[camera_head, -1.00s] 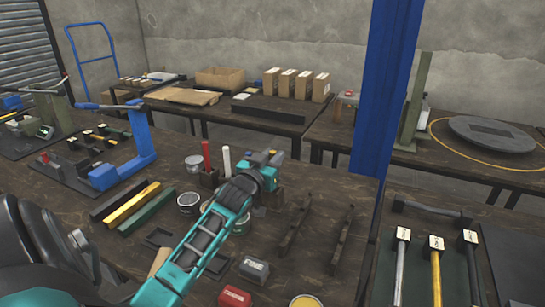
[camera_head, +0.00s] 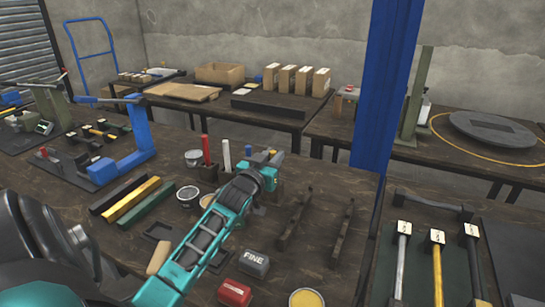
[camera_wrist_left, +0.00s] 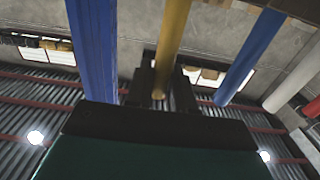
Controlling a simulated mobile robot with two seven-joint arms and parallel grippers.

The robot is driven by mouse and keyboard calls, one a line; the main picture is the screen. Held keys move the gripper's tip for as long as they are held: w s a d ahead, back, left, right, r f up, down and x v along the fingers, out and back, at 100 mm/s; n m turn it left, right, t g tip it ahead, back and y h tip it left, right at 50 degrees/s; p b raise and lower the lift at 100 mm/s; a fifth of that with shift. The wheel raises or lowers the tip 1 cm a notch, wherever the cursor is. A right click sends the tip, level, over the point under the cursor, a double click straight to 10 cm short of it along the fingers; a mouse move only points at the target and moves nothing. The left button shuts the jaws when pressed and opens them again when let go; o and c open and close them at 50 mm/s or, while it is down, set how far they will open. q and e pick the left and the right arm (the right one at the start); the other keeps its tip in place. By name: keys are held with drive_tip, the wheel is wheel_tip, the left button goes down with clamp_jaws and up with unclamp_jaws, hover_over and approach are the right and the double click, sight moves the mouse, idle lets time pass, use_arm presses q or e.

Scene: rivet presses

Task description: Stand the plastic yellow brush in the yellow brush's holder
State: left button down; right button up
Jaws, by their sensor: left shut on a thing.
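My left gripper (camera_head: 264,163) reaches over the table from the front, its jaws partly hidden behind its own wrist. In the left wrist view a yellow rod (camera_wrist_left: 173,35) runs between the two dark fingers, and the gripper (camera_wrist_left: 163,88) is shut on it; I take it as the yellow brush's handle. In the head view only a small yellow bit (camera_head: 260,157) shows at the jaws. A red brush (camera_head: 206,150) and a white brush (camera_head: 226,153) stand upright left of the gripper. The yellow brush's holder cannot be made out. My right gripper is not in view.
Open cans (camera_head: 188,195) stand left of my wrist. Yellow, black and green bars (camera_head: 131,200) lie further left. Dark rails (camera_head: 294,222) lie to the right. A grey box marked FINE (camera_head: 254,263) and a red box (camera_head: 234,292) sit in front. A blue post (camera_head: 388,90) rises at right.

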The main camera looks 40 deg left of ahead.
use_arm(q)
drive_tip(key=c, duration=0.9)
unclamp_jaws()
drive_tip(key=p+v, duration=0.1)
drive_tip(key=v, duration=1.2)
